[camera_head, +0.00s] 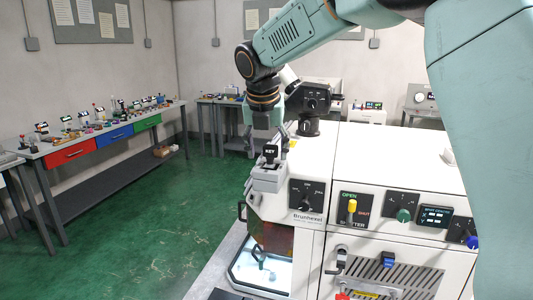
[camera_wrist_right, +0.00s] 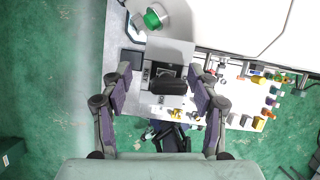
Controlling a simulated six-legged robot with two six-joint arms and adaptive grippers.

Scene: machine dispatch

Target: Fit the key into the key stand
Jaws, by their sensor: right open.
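A black block marked KEY (camera_head: 270,152) stands upright at the grey key stand (camera_head: 268,173), on the left end of the white machine. I cannot tell how deep it sits or whether the lettered block is the key itself. My right gripper (camera_head: 266,133) points down just above it. In the right wrist view the fingers of this gripper (camera_wrist_right: 161,88) are spread to both sides of a dark rounded block (camera_wrist_right: 169,86), with gaps on each side. The grey stand (camera_wrist_right: 171,50) shows beneath that block. My left gripper is not in view.
The machine's front has a dial panel (camera_head: 307,196), a yellow shutter lever (camera_head: 351,210) and a green knob (camera_head: 403,215). A black-headed device (camera_head: 310,97) stands close behind the gripper. A workbench (camera_head: 95,137) with drawers is at the left, across open green floor (camera_head: 150,220).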

